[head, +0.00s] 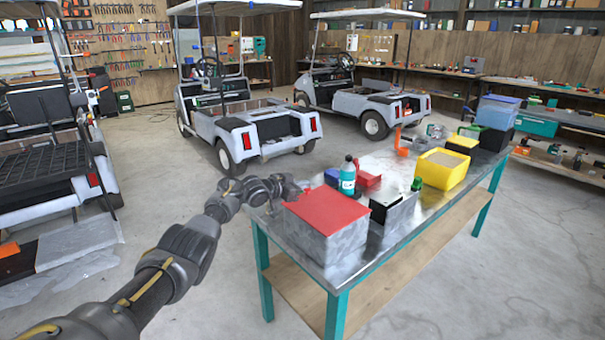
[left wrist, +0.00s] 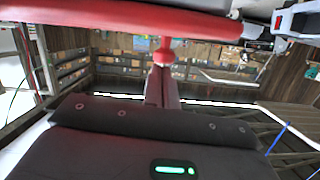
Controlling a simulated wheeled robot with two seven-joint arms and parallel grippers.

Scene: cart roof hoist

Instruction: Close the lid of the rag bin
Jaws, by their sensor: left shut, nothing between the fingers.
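The grey bin with a red lid, which I take for the rag bin (head: 322,240), stands at the near left end of the metal-topped table. Its red lid (head: 327,209) lies across the top and looks flat or nearly so; I cannot tell whether it is fully seated. My left gripper (head: 298,187) is at the lid's far left edge; contact cannot be made out. In the left wrist view, the shut, empty left fingers (left wrist: 162,88) point toward a small red knob-like part. A broad red edge (left wrist: 110,18) crosses the top of that view. My right gripper is not in view.
Beside the bin stand a teal bottle (head: 348,178), a red box (head: 368,178) and a grey box with a black top (head: 395,214). A yellow bin (head: 442,172) and an orange tool (head: 402,143) are farther along the table (head: 352,262). Golf carts (head: 262,130) stand behind.

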